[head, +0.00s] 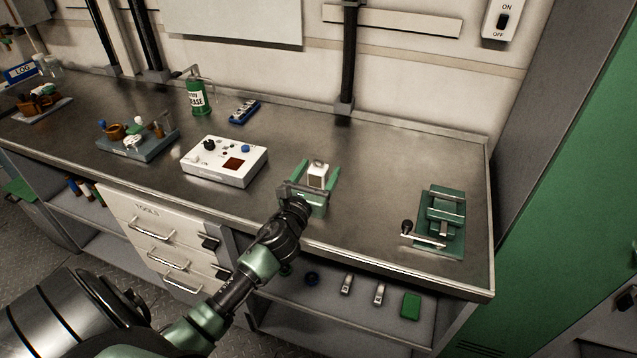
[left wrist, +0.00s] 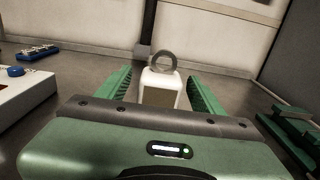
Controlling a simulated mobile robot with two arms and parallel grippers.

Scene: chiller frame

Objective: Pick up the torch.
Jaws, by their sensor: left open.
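A small white upright body with a grey ring on top, which I take to be the torch (head: 317,176), stands on the metal worktop. It also shows in the left wrist view (left wrist: 160,88), upright, with its ring (left wrist: 164,61) above it. My left gripper (head: 319,168) is open, its two green fingers on either side of the torch. In the left wrist view the fingers of my left gripper (left wrist: 160,85) show gaps to the torch on both sides. The torch's lower part is hidden behind the gripper body. My right gripper is not in view.
A white control box (head: 224,162) stands left of my gripper, and a green vise-like device (head: 441,222) stands to the right. A green grease can (head: 199,97) and a blue item (head: 244,111) are further back. The worktop between gripper and device is clear.

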